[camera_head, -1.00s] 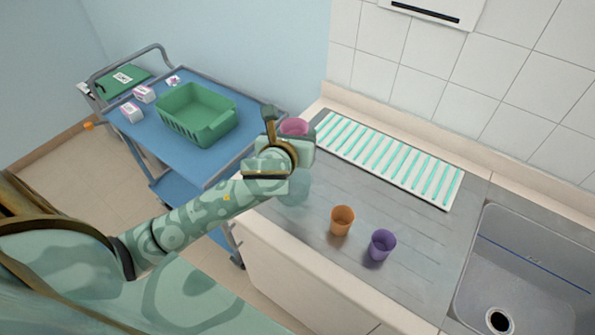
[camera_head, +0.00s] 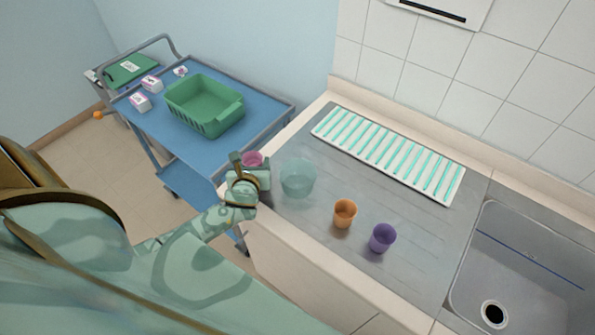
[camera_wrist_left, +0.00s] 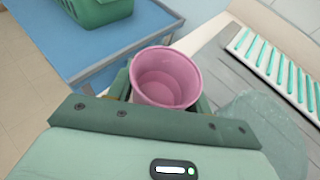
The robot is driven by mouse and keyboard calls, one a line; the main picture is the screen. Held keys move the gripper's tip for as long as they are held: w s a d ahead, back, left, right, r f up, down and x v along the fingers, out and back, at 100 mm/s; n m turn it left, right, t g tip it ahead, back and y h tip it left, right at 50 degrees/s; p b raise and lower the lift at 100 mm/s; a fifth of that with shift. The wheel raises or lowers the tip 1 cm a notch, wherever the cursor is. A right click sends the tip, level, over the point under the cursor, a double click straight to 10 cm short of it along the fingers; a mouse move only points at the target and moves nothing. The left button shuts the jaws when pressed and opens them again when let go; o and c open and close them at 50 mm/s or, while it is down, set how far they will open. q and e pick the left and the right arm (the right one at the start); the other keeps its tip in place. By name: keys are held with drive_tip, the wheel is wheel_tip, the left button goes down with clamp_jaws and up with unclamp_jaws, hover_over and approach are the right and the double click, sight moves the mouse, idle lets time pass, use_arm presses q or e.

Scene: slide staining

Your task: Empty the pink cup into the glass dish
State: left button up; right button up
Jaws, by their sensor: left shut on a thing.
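The pink cup (camera_head: 252,159) is held in my left gripper (camera_head: 247,165) at the left edge of the counter. In the left wrist view the pink cup (camera_wrist_left: 168,78) sits between the fingers with its mouth facing the camera, and its inside looks empty. The glass dish (camera_head: 297,178) stands on the grey drainboard just right of my left gripper. It also shows at the lower right of the left wrist view (camera_wrist_left: 262,125). I cannot make out contents in the dish. My right gripper is not in view.
An orange cup (camera_head: 344,213) and a purple cup (camera_head: 382,238) stand right of the dish. A striped rack (camera_head: 388,152) lies behind, and a sink (camera_head: 525,265) is at the right. A blue cart (camera_head: 180,150) with a green basket (camera_head: 205,105) stands at the left.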

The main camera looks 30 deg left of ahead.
sight(262, 158)
use_arm(q)
drive_tip(key=shift+m+y, duration=0.4)
drive_tip(key=shift+m, duration=0.3)
drive_tip(key=shift+w+d+r+p, duration=0.1)
drive_tip(key=shift+d+r+p, duration=0.15)
drive_tip(key=shift+r+p, duration=0.35)
drive_tip(key=shift+w+d+r+p, duration=0.1)
drive_tip(key=shift+d+r+p, duration=0.15)
drive_tip(key=shift+r, duration=0.55)
drive_tip(key=shift+w+d+r+p, duration=0.1)
drive_tip(key=shift+d+r+p, duration=0.1)
drive_tip(key=shift+r+p, duration=0.4)
drive_tip(key=shift+w+d+r+m+y, duration=0.1)
drive_tip(key=shift+d+r+m+y, duration=0.2)
drive_tip(key=shift+r, duration=0.2)
drive_tip(key=shift+d+r+m+y, duration=0.2)
drive_tip(key=shift+d+r+m, duration=0.1)
drive_tip(key=shift+r+m, duration=0.15)
drive_tip(key=shift+w+d+r+m+y+b, duration=0.25)
drive_tip(key=shift+d+r+m+y+b, duration=0.3)
drive_tip(key=shift+m+b, duration=0.4)
drive_tip(key=shift+w+d+r+m+y+b, duration=0.2)
drive_tip(key=shift+d+r+m+y+b, duration=0.15)
drive_tip(key=shift+d+m+y+b, duration=0.55)
drive_tip(key=shift+r+t+b, duration=0.15)
drive_tip(key=shift+t+b, duration=0.15)
drive_tip(key=shift+r+m+b, duration=0.15)
drive_tip(key=shift+m+b, duration=0.4)
drive_tip(key=shift+m, duration=0.15)
